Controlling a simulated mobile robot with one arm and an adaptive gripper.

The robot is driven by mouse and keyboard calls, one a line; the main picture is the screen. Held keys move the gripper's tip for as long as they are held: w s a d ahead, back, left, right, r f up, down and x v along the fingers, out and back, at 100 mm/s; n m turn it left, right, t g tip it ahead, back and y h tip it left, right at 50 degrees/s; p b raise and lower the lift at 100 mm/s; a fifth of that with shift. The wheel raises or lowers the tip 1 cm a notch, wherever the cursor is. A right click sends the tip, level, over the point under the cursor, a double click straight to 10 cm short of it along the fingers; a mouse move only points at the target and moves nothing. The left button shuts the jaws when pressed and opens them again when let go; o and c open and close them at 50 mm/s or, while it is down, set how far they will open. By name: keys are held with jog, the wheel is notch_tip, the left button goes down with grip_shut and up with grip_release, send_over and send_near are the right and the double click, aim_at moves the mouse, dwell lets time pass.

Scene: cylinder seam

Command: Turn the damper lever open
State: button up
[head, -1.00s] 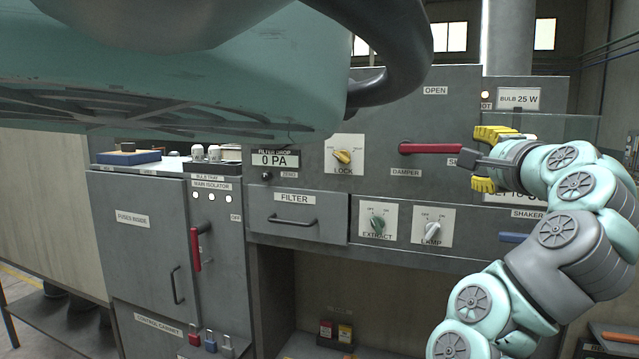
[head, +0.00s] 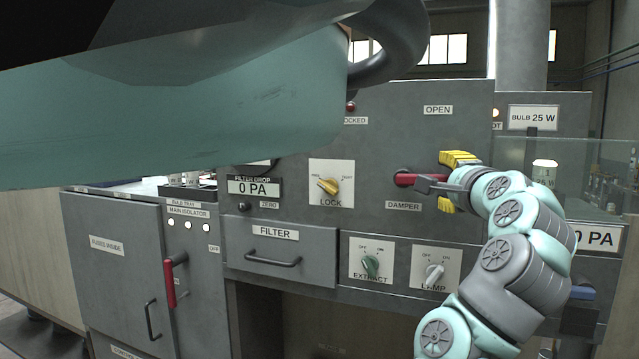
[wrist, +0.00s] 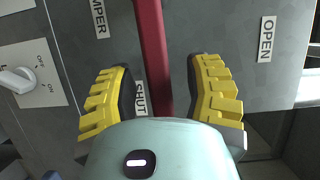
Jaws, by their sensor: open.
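The damper lever is a red bar (head: 422,181) on the grey panel, lying about level from its pivot at the left. Its DAMPER label (head: 403,206) is below the pivot, and the OPEN label (head: 438,110) is higher up. My gripper (head: 450,181) is at the lever's right part, with yellow fingers above and below it. In the wrist view the red lever (wrist: 152,60) runs between the two spread fingers of my gripper (wrist: 160,95), with gaps on both sides. A SHUT label (wrist: 140,98) shows beside the lever there. The lever's far end is hidden by my gripper.
A yellow LOCK knob (head: 328,186) is left of the lever. The EXTRACT knob (head: 370,266) and LAMP knob (head: 433,273) are below. A glass-sided box (head: 590,175) stands close on the right. My own body covers the upper left.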

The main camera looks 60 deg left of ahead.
jog(key=shift+o, duration=0.5)
jog(key=shift+s, duration=0.1)
grip_shut()
